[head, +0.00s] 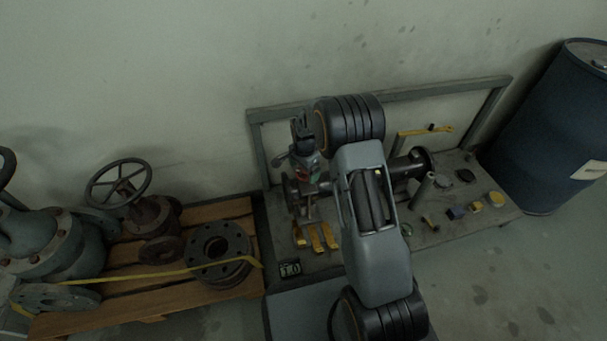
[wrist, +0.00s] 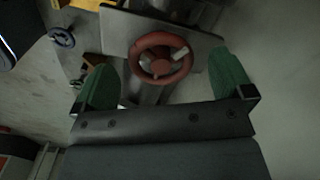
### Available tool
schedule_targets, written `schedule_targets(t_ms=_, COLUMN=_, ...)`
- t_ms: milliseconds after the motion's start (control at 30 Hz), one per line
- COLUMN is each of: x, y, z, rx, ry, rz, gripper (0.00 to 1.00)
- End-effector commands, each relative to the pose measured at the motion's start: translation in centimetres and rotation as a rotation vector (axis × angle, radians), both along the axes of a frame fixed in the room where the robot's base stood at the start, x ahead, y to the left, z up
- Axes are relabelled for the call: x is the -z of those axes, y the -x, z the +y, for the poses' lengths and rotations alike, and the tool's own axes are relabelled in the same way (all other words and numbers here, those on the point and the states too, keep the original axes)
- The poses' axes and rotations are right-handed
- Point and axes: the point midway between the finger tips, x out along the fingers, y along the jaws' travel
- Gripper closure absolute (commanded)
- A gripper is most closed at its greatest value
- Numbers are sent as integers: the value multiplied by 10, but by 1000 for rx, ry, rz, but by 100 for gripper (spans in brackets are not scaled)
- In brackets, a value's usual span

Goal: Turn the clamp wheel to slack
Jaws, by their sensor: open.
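The clamp wheel (wrist: 163,74) is a small red handwheel with a pale mark on its right spoke. In the wrist view it sits at upper middle, in front of a grey plate (wrist: 118,32). My gripper (wrist: 163,62) is open, with one green finger to the left of the wheel and one to the right. Clear gaps show between both fingers and the rim, so neither appears to touch it. In the head view my gripper (head: 309,168) is small and partly hidden at the left of my arm, over the bench; a little red shows there.
The bench (head: 450,225) carries yellow pieces (head: 315,238) and small parts at right. A frame (head: 445,88) stands behind it. A pallet (head: 115,262) with valves and flanges lies left; a blue drum (head: 548,125) stands right. Open floor is at lower right.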

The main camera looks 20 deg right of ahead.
Motion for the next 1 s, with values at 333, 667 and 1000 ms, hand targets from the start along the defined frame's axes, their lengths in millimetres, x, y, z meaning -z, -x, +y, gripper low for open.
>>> schedule_targets(t_ms=333, x=10, y=0, z=0, rx=0, ry=0, rz=-1, gripper=2)
schedule_targets(t_ms=667, x=10, y=0, z=0, rx=0, ry=0, rz=0, gripper=19)
schedule_targets(t_ms=1000, x=10, y=0, z=0, rx=0, ry=0, rz=0, gripper=51)
